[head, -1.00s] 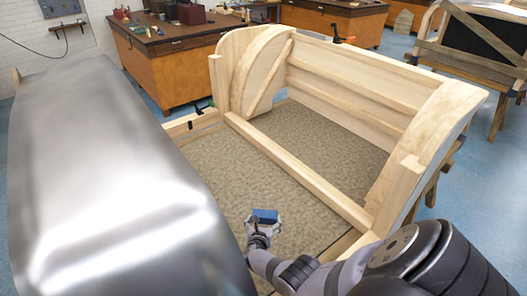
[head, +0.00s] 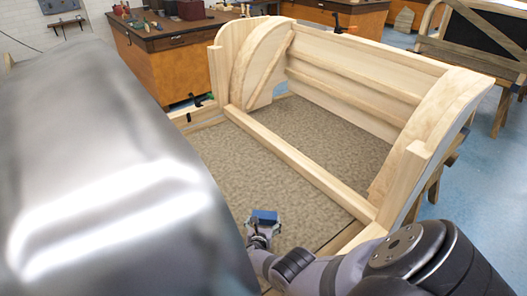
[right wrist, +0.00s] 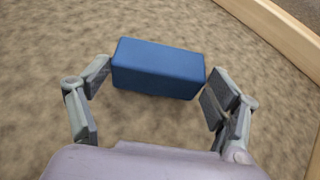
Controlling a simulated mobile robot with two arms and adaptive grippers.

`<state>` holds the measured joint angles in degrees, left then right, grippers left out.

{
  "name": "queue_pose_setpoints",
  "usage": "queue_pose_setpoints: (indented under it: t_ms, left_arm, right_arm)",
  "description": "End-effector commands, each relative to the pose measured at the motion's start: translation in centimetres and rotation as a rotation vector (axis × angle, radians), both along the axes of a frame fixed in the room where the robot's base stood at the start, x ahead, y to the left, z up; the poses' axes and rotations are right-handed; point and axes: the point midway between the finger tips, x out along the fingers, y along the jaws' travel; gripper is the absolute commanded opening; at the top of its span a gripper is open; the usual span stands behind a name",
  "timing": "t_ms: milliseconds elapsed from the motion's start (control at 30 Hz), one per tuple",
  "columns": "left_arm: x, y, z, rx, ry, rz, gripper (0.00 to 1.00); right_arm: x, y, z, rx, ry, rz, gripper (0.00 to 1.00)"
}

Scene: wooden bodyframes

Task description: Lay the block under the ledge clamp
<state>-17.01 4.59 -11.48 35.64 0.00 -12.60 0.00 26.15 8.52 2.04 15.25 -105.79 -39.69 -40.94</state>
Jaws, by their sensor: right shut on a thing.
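A blue block (head: 264,216) is held in my right gripper (head: 262,224), above the brown speckled floor of the wooden bodyframe (head: 295,165). In the right wrist view the block (right wrist: 158,68) lies lengthwise between the finger pads of the right gripper (right wrist: 158,82), one pad at each end. A small green and black clamp (head: 206,98) sits on the wooden ledge (head: 203,116) at the frame's left side, well away from the block. Another clamp, with orange parts (head: 337,22), is on the back top rail. I cannot tell which is the ledge clamp. My left gripper is not in view.
A large shiny metal shape (head: 100,180) fills the left of the head view. A wooden rail (head: 295,160) crosses the frame's floor beyond my gripper. Curved wooden end panels (head: 255,65) rise at both ends. Workbenches (head: 165,60) stand behind.

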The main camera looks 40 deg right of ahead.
Motion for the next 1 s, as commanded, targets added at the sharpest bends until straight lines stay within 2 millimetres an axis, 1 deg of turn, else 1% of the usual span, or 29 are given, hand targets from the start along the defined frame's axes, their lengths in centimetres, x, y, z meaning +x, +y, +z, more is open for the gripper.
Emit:
queue_pose_setpoints:
  t_ms: [133, 167, 400, 767, 867, 1000]
  left_arm:
    - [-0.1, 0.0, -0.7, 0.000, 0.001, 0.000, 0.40]
    - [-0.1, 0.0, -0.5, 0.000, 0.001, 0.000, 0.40]
    - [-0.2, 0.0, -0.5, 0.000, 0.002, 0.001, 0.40]
    - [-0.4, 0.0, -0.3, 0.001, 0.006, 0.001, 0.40]
    - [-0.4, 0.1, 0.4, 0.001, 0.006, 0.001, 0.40]
    - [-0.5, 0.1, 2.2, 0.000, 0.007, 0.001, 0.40]
  right_arm:
    - [0.0, -0.1, -0.6, -0.001, -0.001, 0.000, 0.52]
    - [0.0, 0.0, -0.5, 0.000, 0.000, 0.000, 0.84]
    - [0.0, 0.0, -0.5, -0.001, 0.001, 0.000, 1.00]
    - [0.0, 0.0, -0.3, -0.001, 0.001, 0.000, 1.00]
    - [0.0, 0.0, 0.4, 0.000, 0.001, 0.000, 1.00]
    - [-1.2, 1.5, 1.3, 0.002, 0.003, 0.003, 1.00]
